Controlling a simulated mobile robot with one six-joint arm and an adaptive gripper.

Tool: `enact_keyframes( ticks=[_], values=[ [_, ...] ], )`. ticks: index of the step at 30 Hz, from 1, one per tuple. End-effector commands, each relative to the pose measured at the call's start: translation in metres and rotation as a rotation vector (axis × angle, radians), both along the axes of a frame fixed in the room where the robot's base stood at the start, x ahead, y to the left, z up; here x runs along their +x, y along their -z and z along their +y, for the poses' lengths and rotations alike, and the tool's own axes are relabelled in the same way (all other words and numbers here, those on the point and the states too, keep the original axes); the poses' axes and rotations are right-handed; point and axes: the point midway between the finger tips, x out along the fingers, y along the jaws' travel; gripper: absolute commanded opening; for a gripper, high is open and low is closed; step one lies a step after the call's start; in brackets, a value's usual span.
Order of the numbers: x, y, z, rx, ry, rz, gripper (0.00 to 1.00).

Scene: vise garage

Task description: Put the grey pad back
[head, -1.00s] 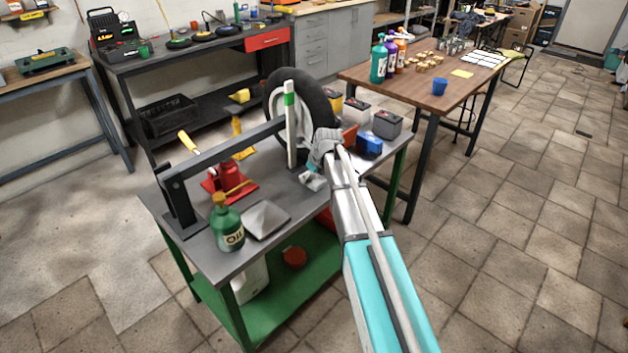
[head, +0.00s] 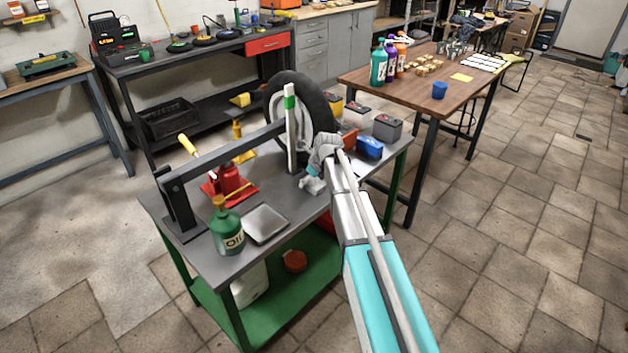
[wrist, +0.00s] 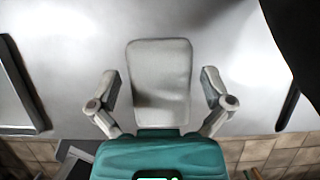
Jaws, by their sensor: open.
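A light grey pad (wrist: 160,75) with rounded corners shows in the middle of the wrist view, against the pale grey bench top. My gripper (head: 314,180) is low over the right part of the bench in the head view. Its two fingers stand apart, one on each side of the pad, with gaps visible between them and the pad. The pad's lower end is hidden by my gripper's body. In the head view the gripper covers the pad's spot, and I cannot pick the pad out clearly.
The bench (head: 285,197) carries a shallow square tray (head: 264,224), a green oil bottle (head: 228,232), a red jack (head: 230,180), a dark balancing-stand arm (head: 225,155) and an upright wheel (head: 318,105). Blue (head: 370,147) and grey (head: 387,127) boxes stand behind my gripper.

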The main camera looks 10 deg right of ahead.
Motion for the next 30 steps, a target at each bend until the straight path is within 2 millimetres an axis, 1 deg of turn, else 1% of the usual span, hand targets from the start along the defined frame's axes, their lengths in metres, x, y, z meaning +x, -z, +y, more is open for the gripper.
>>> enact_keyframes(
  ticks=[5, 11, 30],
  values=[
    [0.0, -0.002, 0.0, 0.0, 0.0, 0.0, 1.0],
    [-0.002, -0.01, -0.002, 0.0, 0.001, 0.0, 1.0],
    [-0.019, -0.063, -0.014, 0.0, 0.001, 0.0, 1.0]
  ],
)
